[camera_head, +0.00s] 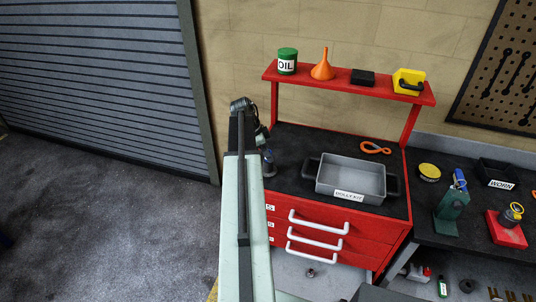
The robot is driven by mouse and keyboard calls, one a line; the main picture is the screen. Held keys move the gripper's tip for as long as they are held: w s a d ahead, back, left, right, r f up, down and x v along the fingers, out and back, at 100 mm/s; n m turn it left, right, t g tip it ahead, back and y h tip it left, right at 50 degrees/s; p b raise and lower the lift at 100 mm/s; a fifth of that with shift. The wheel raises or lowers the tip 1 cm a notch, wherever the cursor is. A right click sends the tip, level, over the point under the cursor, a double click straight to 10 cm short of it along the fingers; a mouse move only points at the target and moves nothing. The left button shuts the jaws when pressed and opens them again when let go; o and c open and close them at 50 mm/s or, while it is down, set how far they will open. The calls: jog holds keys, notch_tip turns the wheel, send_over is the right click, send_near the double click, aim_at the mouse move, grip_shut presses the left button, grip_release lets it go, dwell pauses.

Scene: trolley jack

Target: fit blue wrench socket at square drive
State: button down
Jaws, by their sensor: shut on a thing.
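My gripper (265,148) is small in the head view, at the far end of my arm, over the left side of the red trolley's black top. It is shut on a small bluish piece (267,156), which looks like the blue wrench socket; my arm partly hides it. A dark upright piece (270,170) stands just below it on the trolley top. I cannot tell whether this carries the square drive, or whether the socket touches it.
A grey tray (352,178) labelled as a kit and orange-handled pliers (375,147) lie to the right on the trolley (300,140). A red shelf (335,80) stands above its back. A green tool with a blue top (451,208) stands on the right bench.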

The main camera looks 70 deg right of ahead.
jog(key=c, duration=1.1)
grip_release()
jog(key=shift+f, duration=0.1)
jog(key=shift+o, duration=0.2)
jog(key=p+v, duration=0.7)
jog(key=shift+w+r, duration=0.15)
jog(key=shift+r, duration=0.2)
jog(key=shift+a, duration=0.1)
